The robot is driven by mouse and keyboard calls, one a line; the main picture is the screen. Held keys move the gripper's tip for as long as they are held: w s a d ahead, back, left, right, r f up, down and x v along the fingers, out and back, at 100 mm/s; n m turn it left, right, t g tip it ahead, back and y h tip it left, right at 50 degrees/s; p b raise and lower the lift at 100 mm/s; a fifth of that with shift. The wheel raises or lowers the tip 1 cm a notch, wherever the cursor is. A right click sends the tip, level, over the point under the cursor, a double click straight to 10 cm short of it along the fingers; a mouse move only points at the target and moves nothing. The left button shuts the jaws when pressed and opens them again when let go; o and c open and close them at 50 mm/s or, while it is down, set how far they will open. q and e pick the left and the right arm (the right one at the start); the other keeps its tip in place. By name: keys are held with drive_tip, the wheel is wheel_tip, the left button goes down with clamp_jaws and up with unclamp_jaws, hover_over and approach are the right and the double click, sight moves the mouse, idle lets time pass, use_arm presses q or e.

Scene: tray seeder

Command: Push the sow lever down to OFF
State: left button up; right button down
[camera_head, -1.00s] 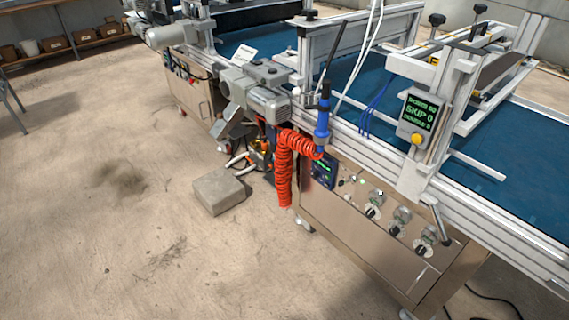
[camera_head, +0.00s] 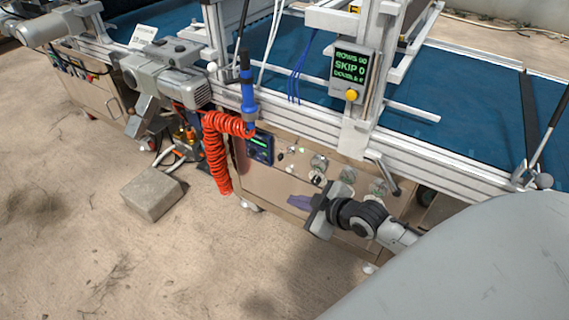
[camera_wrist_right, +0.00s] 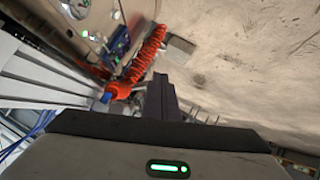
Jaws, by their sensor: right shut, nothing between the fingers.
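My right gripper (camera_head: 300,202) is in front of the seeder's lower control panel, with its dark fingers shut and empty. The fingers (camera_wrist_right: 161,98) also show shut in the right wrist view. A grey angled handle (camera_head: 384,177) sticks out from the front rail, above and right of the gripper and apart from it. A long dark lever (camera_head: 555,116) rises from the rail at the right, and a similar thin one (camera_head: 243,28) stands near the blue tool. No label shows which is the sow lever. My left gripper is out of view.
A red coiled hose (camera_head: 216,160) hangs from a blue tool (camera_head: 248,92). A display box (camera_head: 350,72) reads SKIP 0. A concrete block (camera_head: 152,193) lies on the otherwise open floor.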

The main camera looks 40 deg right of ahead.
sight(284, 156)
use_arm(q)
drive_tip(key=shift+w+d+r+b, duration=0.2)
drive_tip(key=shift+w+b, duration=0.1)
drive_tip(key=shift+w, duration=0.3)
use_arm(e)
drive_tip(key=w+d+r+n+t, duration=0.1)
drive_tip(key=w+d+r, duration=0.5)
drive_tip(key=d, duration=0.1)
drive_tip(key=shift+w+r+h, duration=0.2)
drive_tip(key=shift+r+h, duration=0.15)
drive_tip(key=shift+h, duration=0.05)
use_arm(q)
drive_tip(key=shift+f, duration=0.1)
